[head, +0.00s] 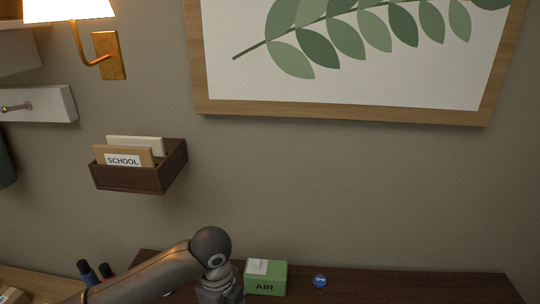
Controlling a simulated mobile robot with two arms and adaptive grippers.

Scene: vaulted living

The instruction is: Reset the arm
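My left arm (160,275) comes in from the lower left and bends down at a round joint. Its wrist part runs off the bottom edge of the head view, so the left gripper's fingers are not seen. My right arm and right gripper are not in view. Nothing held can be seen.
A dark wood surface (400,287) runs along the wall, with a green box marked AIR (265,278) and a small blue round item (320,281) right of my arm. Dark upright items (88,273) stand left. Above are a wall holder (135,178), lamp (68,10) and framed picture (345,111).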

